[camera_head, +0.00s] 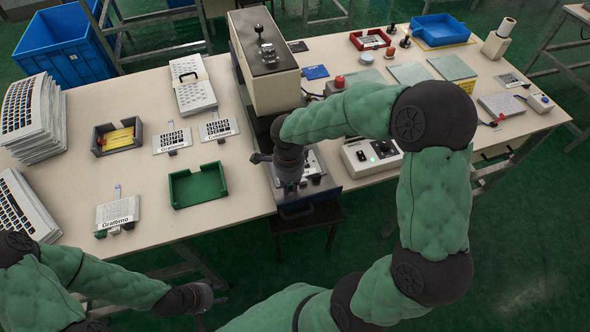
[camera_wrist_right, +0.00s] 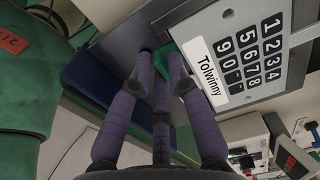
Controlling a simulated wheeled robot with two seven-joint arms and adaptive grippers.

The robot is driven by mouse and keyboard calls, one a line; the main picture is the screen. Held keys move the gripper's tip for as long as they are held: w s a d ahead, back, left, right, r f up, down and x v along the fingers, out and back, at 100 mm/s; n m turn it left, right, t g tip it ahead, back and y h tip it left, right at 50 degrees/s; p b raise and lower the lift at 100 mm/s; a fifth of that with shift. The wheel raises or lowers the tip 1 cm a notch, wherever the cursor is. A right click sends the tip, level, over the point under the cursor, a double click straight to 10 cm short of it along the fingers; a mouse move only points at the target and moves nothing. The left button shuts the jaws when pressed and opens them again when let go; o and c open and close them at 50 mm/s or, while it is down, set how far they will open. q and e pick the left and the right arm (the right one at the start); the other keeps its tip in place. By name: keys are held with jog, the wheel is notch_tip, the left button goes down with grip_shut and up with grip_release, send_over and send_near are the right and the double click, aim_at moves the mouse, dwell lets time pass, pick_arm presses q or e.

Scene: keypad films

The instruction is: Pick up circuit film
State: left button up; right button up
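My right gripper (camera_head: 288,168) points down over the bed of the press. In the right wrist view its purple fingers (camera_wrist_right: 161,68) converge beside a keypad film (camera_wrist_right: 250,65) labelled "Tolwinny". A small green piece shows by the fingertips; whether they touch it or the film is unclear. Two keypad pieces with narrow tails (camera_head: 172,139) (camera_head: 218,129) lie on the left table, and another, labelled, sits further forward (camera_head: 117,211). I cannot tell which piece is the circuit film. My left gripper (camera_head: 208,296) hangs low in front of the left table, apart from everything; its fingers are too dark to read.
Keypad sheet stacks (camera_head: 34,118) (camera_head: 22,208) stand at the left. A green tray (camera_head: 198,186), a dark tray with yellow pieces (camera_head: 118,136) and a white perforated plate (camera_head: 193,85) are nearby. The press head (camera_head: 265,60) rises behind my right gripper; a control box (camera_head: 371,156) stands right.

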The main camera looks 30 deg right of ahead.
grip_shut()
jog(key=shift+r, duration=0.1)
